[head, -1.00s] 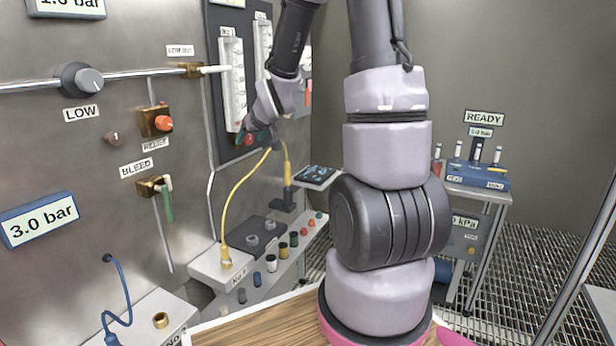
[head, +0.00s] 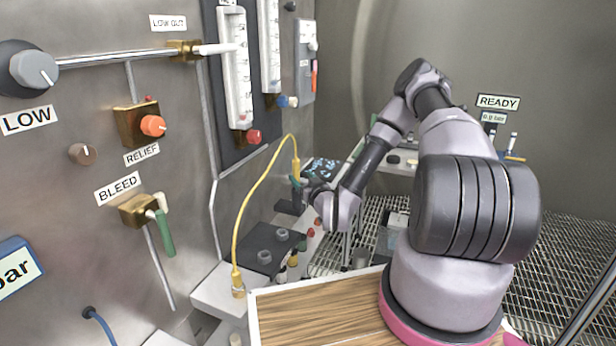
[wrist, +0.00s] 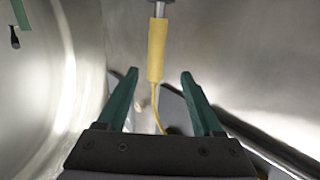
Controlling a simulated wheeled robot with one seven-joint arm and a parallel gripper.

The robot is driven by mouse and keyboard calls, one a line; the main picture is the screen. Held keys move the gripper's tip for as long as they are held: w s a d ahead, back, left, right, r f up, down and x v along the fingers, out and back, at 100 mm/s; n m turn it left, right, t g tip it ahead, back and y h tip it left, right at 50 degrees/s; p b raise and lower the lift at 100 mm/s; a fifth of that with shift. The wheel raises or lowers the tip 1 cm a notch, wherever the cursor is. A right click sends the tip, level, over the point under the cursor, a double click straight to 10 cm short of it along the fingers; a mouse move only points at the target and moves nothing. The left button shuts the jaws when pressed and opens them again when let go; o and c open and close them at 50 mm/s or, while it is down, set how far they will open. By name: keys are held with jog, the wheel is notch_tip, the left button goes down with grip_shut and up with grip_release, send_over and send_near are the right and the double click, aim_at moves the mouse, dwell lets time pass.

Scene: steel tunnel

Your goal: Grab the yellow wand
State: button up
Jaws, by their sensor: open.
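The yellow wand (wrist: 156,52) stands upright in the wrist view, ahead of my gripper (wrist: 158,82) and roughly between its two green fingers. The fingers are apart, and I see no contact with the wand. In the head view the wand (head: 296,170) stands in a dark holder (head: 290,207) beside the panel. A yellow cable (head: 243,212) arches from it down to a brass fitting (head: 238,284). In the head view my gripper (head: 306,182) is close to the wand, and its fingers are small and partly hidden there.
The steel panel on the left carries the relief valve (head: 152,126), the bleed valve (head: 150,212) and flow tubes (head: 236,65). A wooden board (head: 315,315) is in front, with grated floor to the right.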

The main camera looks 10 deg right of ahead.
aim_at(296, 161)
jog(key=w, duration=1)
jog(key=shift+w+a, duration=0.4)
jog(key=shift+a, duration=0.05)
grip_shut()
